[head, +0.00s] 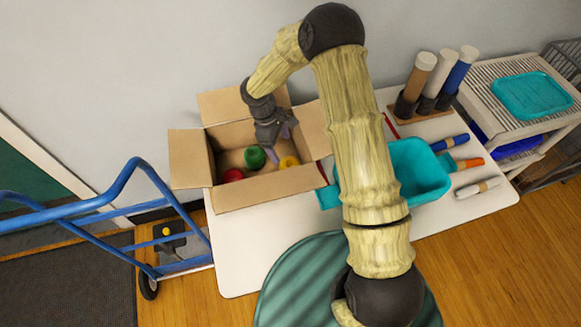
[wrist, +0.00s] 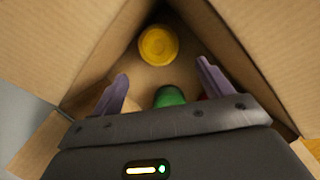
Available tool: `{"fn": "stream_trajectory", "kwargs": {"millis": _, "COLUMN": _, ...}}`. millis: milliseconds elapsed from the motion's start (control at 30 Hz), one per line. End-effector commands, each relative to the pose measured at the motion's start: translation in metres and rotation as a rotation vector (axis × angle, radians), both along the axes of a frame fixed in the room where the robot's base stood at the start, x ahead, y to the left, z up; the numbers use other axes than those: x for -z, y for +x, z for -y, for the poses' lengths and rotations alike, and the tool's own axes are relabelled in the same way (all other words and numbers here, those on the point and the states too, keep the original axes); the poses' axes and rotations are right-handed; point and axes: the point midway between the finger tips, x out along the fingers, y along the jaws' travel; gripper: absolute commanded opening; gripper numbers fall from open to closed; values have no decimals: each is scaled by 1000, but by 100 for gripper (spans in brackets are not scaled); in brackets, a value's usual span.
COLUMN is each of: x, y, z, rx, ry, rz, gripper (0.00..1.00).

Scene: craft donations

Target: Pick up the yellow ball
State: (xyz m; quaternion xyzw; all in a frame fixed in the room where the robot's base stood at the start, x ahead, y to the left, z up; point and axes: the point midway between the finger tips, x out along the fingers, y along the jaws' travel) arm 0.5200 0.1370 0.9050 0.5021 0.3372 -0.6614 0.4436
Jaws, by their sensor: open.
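A yellow ball (head: 289,162) lies in an open cardboard box (head: 262,190) on the white table. In the wrist view the yellow ball (wrist: 158,45) shows whole on the box floor, beyond my fingertips. My gripper (head: 278,143) is at the box opening, above the balls, with its purple fingers spread and nothing held. In the wrist view my gripper (wrist: 162,82) has a green ball (wrist: 169,96) partly showing between its fingers, below them. The green ball (head: 255,157) and a red ball (head: 233,175) lie left of the yellow one in the head view.
The box flaps (head: 190,158) stand open around my gripper. A teal bin (head: 420,172) is right of the box, with several rolled items beside it. Upright tubes (head: 420,75) stand in a wooden holder behind. A blue hand truck (head: 100,205) is at the left.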

Motion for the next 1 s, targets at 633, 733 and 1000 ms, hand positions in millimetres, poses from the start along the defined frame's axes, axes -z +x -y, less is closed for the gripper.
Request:
{"fn": "stream_trajectory", "kwargs": {"millis": 633, "x": 75, "y": -8, "z": 19, "rx": 0, "ry": 1, "rz": 2, "gripper": 79}}
{"fn": "stream_trajectory", "kwargs": {"millis": 733, "x": 75, "y": -8, "z": 19, "rx": 0, "ry": 1, "rz": 1, "gripper": 79}}
{"fn": "stream_trajectory", "kwargs": {"millis": 1000, "x": 85, "y": -9, "z": 23, "rx": 1, "ry": 0, "rz": -2, "gripper": 79}}
